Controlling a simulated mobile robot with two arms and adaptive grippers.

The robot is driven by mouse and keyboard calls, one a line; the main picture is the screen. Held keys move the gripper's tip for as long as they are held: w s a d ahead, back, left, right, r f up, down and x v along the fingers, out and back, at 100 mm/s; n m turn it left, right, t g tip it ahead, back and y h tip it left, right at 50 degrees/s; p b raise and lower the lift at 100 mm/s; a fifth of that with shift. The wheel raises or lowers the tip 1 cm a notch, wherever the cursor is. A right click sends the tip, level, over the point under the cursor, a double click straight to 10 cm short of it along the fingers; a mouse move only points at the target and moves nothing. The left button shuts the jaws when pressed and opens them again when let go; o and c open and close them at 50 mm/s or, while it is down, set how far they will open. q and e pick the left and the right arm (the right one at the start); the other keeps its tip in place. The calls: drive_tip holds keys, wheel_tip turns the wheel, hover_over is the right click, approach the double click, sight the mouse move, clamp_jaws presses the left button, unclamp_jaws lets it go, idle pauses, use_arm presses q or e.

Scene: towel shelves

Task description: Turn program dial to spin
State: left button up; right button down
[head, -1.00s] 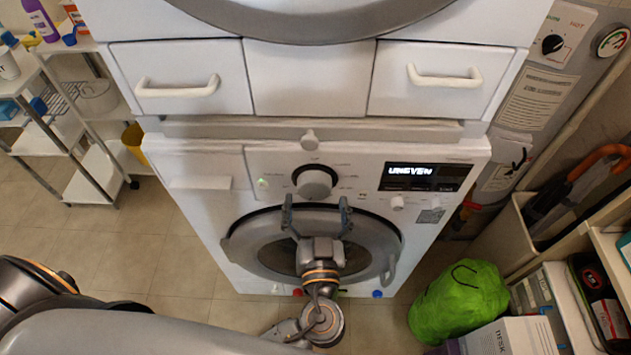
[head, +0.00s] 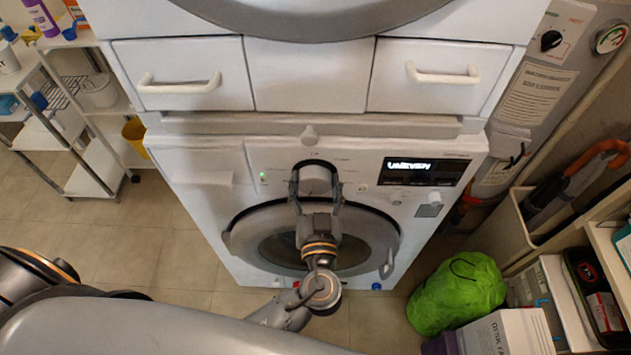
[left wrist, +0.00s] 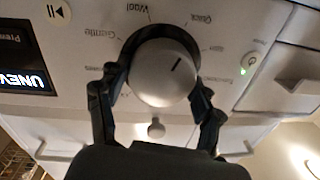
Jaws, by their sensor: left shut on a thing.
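The program dial (left wrist: 163,75) is a round silver knob on the washing machine's front panel. It also shows in the head view (head: 315,181), partly covered by my fingers. My left gripper (left wrist: 158,97) is shut on the dial, with one finger on each side of it; in the head view the gripper (head: 315,182) reaches up to it from below. The right gripper is out of view.
The display (head: 424,172) reads "UNEVEN". The round door (head: 372,236) is below the dial, and drawers with white handles (head: 443,74) are above. A green bag (head: 456,293) and boxes stand at the right; a white shelf cart (head: 90,178) stands at the left.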

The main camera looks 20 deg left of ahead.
use_arm(q)
drive_tip(key=m+b, duration=0.1)
drive_tip(key=m, duration=0.2)
drive_tip(key=shift+f+b, duration=0.1)
drive_tip(key=shift+b, duration=0.25)
drive_tip(key=shift+m+b, duration=0.3)
drive_tip(key=shift+m, duration=0.9)
drive_tip(key=shift+d+m+t, duration=0.1)
drive_tip(key=shift+m+t, duration=0.2)
drive_tip(key=shift+m, duration=0.9)
drive_tip(key=o, duration=1.1)
drive_tip(key=shift+w, duration=0.1)
drive_tip(key=shift+o, duration=0.2)
